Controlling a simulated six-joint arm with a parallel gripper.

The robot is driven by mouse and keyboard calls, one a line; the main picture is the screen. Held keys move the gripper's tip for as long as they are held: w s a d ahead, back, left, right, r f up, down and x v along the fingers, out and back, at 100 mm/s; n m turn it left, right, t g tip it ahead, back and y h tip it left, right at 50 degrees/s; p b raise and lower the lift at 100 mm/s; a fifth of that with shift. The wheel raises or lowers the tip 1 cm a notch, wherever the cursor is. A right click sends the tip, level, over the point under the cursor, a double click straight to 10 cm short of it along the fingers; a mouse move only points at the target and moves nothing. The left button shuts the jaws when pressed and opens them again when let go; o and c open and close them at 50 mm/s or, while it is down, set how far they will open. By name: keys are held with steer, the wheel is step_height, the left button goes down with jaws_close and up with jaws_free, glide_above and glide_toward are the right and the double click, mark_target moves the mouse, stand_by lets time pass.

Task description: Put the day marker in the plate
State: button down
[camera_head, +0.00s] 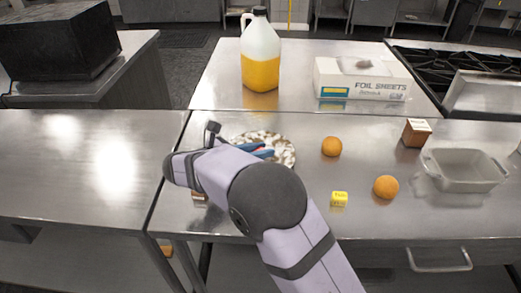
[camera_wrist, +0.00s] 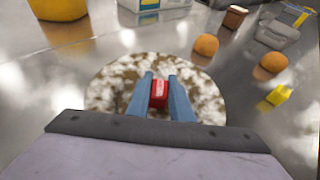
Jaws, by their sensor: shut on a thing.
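A small red block with pale lettering (camera_wrist: 159,94), which looks like a day marker, is held between the blue fingers of my gripper (camera_wrist: 160,84). The speckled brown-and-white plate (camera_wrist: 108,88) lies behind and below the fingers in the wrist view. I cannot tell whether the block touches the plate. In the head view the plate (camera_head: 286,152) is partly covered by my arm, and the gripper (camera_head: 262,153) shows over it; the red block is mostly hidden there. A yellow lettered cube (camera_head: 339,199), similar in kind, sits on the steel table right of the plate.
Two oranges (camera_head: 332,146) (camera_head: 386,187), a brown box (camera_head: 416,133) and a grey baking dish (camera_head: 463,170) stand to the right. A jug of yellow liquid (camera_head: 261,55) and a foil-sheets box (camera_head: 361,79) stand behind. A small brown thing (camera_head: 199,196) shows under my arm.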

steer(key=c, duration=1.6)
jaws_free()
steer(key=shift+f, duration=0.15)
steer(key=shift+s+a+r, duration=0.1)
steer(key=shift+r, duration=0.15)
steer(key=b+v, duration=0.1)
steer(key=v, duration=1)
steer(key=shift+s+a+r, duration=0.2)
steer(key=shift+s+a, duration=0.05)
steer(key=shift+d, duration=0.1)
